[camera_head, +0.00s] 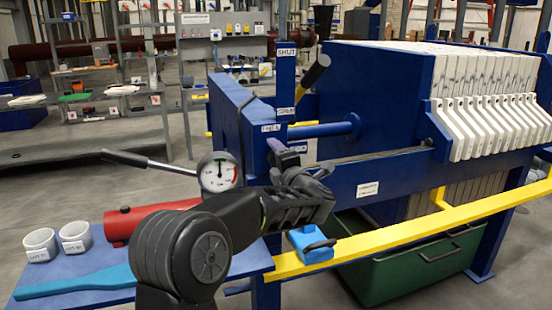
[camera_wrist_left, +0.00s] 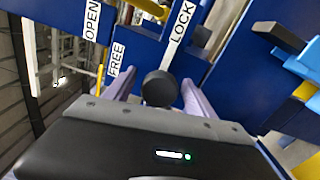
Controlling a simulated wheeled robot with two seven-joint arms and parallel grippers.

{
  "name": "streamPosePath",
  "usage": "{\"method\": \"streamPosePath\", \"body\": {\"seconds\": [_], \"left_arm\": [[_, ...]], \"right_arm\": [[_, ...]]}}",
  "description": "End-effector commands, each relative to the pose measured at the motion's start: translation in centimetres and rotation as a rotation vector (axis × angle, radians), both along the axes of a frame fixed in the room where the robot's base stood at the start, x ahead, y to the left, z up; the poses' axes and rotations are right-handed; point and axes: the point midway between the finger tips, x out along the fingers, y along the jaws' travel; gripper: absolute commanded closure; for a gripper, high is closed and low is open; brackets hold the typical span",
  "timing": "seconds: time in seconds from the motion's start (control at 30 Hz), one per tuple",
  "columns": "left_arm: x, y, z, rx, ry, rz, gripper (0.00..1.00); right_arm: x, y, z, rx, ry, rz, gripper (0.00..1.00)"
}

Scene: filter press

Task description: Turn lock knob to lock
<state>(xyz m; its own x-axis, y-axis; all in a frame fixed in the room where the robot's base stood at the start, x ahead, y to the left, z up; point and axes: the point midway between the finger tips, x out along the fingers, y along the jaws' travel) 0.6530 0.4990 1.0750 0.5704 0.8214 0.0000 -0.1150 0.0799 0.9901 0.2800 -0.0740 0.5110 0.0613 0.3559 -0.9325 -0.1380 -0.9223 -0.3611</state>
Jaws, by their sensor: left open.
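The lock knob is a round black knob (camera_wrist_left: 160,88) in the left wrist view, with a pale bar running up from it toward the LOCK label (camera_wrist_left: 182,22). The FREE label (camera_wrist_left: 116,59) is to its left. My left gripper (camera_wrist_left: 157,92) is open, with one pale purple finger on each side of the knob; I cannot tell whether they touch it. In the head view my left gripper (camera_head: 287,160) is at the blue press frame (camera_head: 232,105), just below the FREE label (camera_head: 271,127), and largely hides the knob. My right gripper is not in view.
A black-gripped lever (camera_head: 318,68) stands above, by the SHUT label (camera_head: 286,52). A pressure gauge (camera_head: 218,172) and red cylinder (camera_head: 120,222) are left of my arm.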

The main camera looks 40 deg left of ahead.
Motion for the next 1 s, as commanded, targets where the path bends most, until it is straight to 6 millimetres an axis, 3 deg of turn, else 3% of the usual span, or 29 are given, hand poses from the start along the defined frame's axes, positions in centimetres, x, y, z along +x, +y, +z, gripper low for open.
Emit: {"method": "streamPosePath", "body": {"seconds": [0.23,0.6,1.0], "left_arm": [[-0.7,-1.1,-0.1,-0.001,0.0,-0.001,0.36],[-3.9,-5.8,-0.1,-0.002,-0.001,-0.002,0.36],[-4.4,-6.4,0.0,0.0,0.0,0.0,0.36]], "right_arm": [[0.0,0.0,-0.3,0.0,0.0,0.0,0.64],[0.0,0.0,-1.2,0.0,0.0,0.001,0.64],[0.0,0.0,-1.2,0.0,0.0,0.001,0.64]]}}
